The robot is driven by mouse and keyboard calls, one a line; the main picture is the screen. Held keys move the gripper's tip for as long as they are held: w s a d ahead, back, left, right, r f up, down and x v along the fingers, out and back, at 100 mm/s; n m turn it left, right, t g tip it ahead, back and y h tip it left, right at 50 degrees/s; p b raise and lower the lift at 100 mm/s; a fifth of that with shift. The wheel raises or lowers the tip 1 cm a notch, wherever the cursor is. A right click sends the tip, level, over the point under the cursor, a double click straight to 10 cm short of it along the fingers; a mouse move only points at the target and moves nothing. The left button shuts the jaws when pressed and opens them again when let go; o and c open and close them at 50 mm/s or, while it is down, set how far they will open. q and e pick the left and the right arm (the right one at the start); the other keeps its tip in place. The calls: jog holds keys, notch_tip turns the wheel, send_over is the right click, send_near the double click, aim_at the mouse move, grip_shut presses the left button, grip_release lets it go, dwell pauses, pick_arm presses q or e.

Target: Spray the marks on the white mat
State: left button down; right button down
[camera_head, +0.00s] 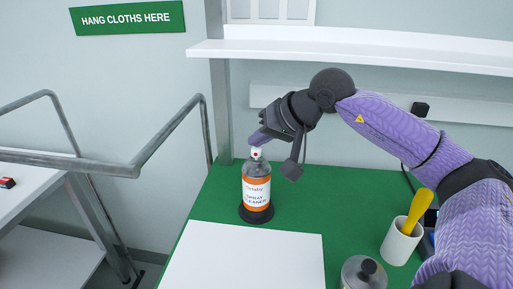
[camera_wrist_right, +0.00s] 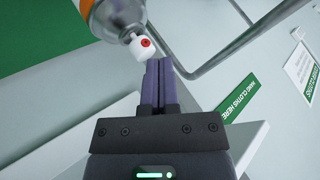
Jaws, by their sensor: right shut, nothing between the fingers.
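The spray cleaner bottle (camera_head: 257,190) stands upright on the green table, behind the white mat (camera_head: 245,262). It has an orange and white label and a white nozzle with a red dot. My right gripper (camera_head: 258,139) is shut and empty, with its fingertips close to the top of the nozzle. In the right wrist view the shut fingers (camera_wrist_right: 158,75) lie beside the white nozzle (camera_wrist_right: 141,47); I cannot tell whether they touch it. No marks show on the visible part of the mat, and its front is cut off. My left gripper is not in view.
A white cup (camera_head: 400,243) with a yellow-handled tool and a grey metal container (camera_head: 364,273) stand at the right of the green table (camera_head: 215,195). A metal rail (camera_head: 140,160) is at the left. A white shelf (camera_head: 350,55) is above the back.

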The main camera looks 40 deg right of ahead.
aim_at(260, 150)
jog(key=shift+f, duration=0.15)
jog(key=shift+r+p, duration=0.3)
jog(key=shift+r, duration=0.45)
notch_tip(260, 150, up, 6)
jog(key=p, duration=0.5)
jog(key=shift+p, duration=0.35)
dwell(1.0)
